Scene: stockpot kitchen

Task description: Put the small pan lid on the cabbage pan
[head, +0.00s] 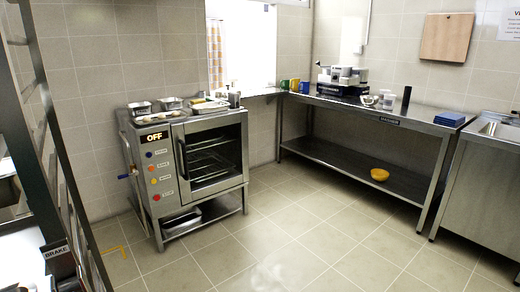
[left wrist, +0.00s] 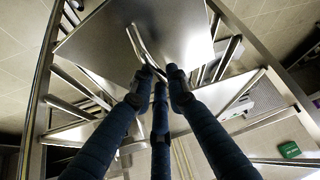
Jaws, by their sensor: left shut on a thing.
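In the left wrist view my left gripper (left wrist: 160,78), with dark blue fingers, is shut on the curved metal handle (left wrist: 140,42) of a flat, shiny metal plate. The plate (left wrist: 95,45) has straight edges and looks like the small pan lid. It shows above metal rack bars; whether it touches them I cannot tell. The head view does not clearly show this lid or either gripper. I cannot make out a cabbage pan in either view. My right gripper is not in view.
A metal rack (head: 45,110) stands close at the left of the head view. Beyond it is an oven (head: 158,175) with several small metal containers on top. A steel table (head: 350,104) with kitchenware stands at the back right. The tiled floor (head: 290,235) between is clear.

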